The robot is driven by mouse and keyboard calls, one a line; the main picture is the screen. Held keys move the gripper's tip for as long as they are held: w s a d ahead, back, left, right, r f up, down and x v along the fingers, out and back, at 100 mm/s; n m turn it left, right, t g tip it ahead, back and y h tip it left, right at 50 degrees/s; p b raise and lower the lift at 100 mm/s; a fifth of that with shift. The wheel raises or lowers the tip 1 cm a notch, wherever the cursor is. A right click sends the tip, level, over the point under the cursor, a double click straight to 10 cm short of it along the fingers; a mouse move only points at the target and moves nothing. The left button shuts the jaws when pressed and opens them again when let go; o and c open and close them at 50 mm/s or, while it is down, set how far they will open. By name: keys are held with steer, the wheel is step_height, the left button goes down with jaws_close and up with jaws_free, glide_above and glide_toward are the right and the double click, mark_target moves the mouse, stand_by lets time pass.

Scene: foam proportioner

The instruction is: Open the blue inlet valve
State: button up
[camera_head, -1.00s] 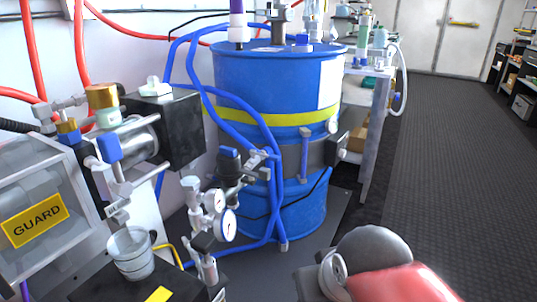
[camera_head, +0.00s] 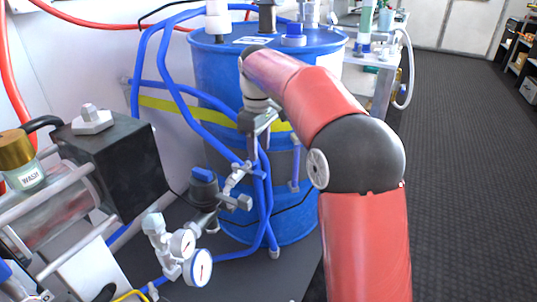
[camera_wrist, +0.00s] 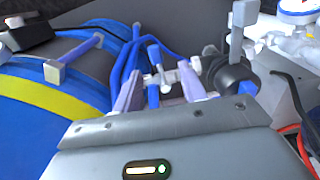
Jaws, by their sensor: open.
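A small silver valve fitting (camera_head: 238,172) sits on the blue hoses in front of the blue drum. In the wrist view the fitting (camera_wrist: 162,78) has a short blue lever (camera_wrist: 153,57) and shows between and beyond my fingers; this appears to be the blue inlet valve. My gripper (camera_head: 257,146) points down in front of the drum, just above the fitting. In the wrist view my gripper (camera_wrist: 159,88) has its two pale fingers apart with nothing clearly held. I cannot tell whether a finger touches the lever.
The blue drum (camera_head: 215,85) stands close behind my gripper. A blue-topped black part (camera_head: 203,185) and pressure gauges (camera_head: 199,267) are at lower left. A black box (camera_head: 110,165) is at left. The floor (camera_head: 465,180) at right is clear.

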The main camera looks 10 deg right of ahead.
mark_target(259, 173)
steer(key=shift+w+a+f, duration=0.1)
steer(key=shift+w+f, duration=0.1)
steer(key=shift+w, duration=0.4)
steer(key=shift+w+f, duration=0.15)
steer(key=shift+f, duration=0.05)
step_height(259, 173, down, 8)
steer(key=shift+r, duration=0.25)
jaws_close()
